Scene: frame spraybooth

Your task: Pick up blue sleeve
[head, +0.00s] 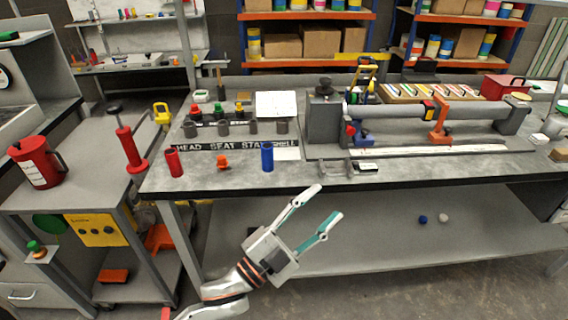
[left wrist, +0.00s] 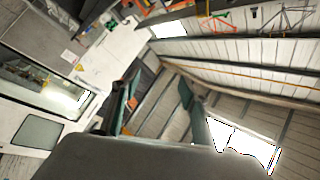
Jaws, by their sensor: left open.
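The blue sleeve (head: 267,157) is a short upright tube near the front edge of the grey workbench (head: 330,180), beside a black label strip. My left gripper (head: 328,204) is open and empty. In the head view it is in front of the bench edge, below and to the right of the sleeve, apart from it. In the left wrist view its two green-padded fingers (left wrist: 158,98) are spread with nothing between them, and the blue sleeve is not visible there. My right gripper is not in view.
A red sleeve (head: 174,162) and an orange part (head: 223,161) stand left of the blue sleeve. A metal handle-like part (head: 336,167) lies to its right. A long clamped tube fixture (head: 400,111) fills the bench's right side. A red can (head: 37,163) stands on the left cart.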

